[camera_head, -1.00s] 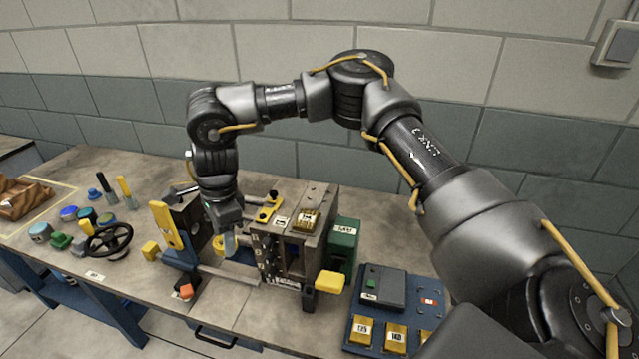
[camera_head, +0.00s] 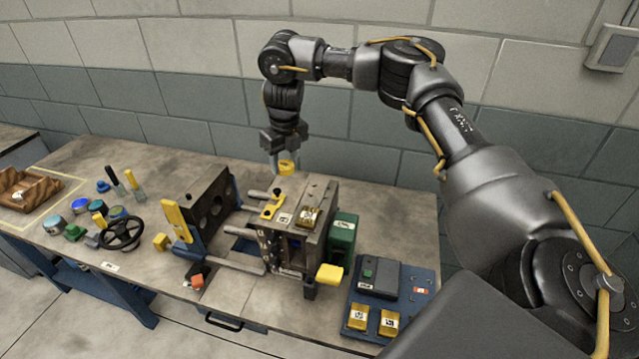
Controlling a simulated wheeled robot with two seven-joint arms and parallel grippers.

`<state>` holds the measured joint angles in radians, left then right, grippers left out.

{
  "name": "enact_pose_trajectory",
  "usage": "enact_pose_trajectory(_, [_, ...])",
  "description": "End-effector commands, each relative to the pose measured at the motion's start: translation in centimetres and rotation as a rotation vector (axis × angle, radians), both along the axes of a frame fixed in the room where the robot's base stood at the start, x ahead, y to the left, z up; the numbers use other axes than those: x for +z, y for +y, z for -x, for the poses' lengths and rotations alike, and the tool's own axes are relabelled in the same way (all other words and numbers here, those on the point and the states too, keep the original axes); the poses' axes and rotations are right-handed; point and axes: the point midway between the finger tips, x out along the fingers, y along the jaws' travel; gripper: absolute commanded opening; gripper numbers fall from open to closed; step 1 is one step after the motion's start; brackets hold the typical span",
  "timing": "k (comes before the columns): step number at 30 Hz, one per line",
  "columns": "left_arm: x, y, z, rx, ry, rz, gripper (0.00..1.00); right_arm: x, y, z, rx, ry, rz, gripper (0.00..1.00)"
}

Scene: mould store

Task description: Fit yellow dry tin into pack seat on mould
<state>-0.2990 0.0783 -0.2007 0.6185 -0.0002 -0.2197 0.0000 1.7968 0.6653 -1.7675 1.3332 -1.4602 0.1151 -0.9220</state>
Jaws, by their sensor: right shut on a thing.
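My right gripper (camera_head: 286,158) is shut on a small yellow round thing, apparently the yellow dry tin (camera_head: 287,167). It holds it low between its fingers, just behind the top of the mould block in the picture. The exact height and gap cannot be told. The mould (camera_head: 318,196) stands open on the bench. Its dark left plate with round holes (camera_head: 207,212) is apart from the right block, with grey guide rods (camera_head: 232,262) between them. I cannot make out the pack seat for certain. My left gripper is not in view.
A handwheel (camera_head: 121,233), tins and a wooden tray (camera_head: 24,190) are at left.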

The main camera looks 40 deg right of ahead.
Motion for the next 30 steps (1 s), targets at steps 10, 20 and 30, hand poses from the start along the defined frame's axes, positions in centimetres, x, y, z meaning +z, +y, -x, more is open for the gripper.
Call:
enact_pose_trajectory(10, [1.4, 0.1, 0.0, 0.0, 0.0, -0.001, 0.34, -5.2, -7.4, 1.8, -0.002, 0.004, -0.001, 0.21])
enact_pose_trajectory(20, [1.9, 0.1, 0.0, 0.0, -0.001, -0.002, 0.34, -7.2, -9.0, 2.0, 0.003, -0.001, -0.001, 0.21])
enact_pose_trajectory(30, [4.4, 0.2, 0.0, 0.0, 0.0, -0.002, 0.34, -10.4, -9.8, 2.3, 0.003, 0.004, 0.0, 0.21])
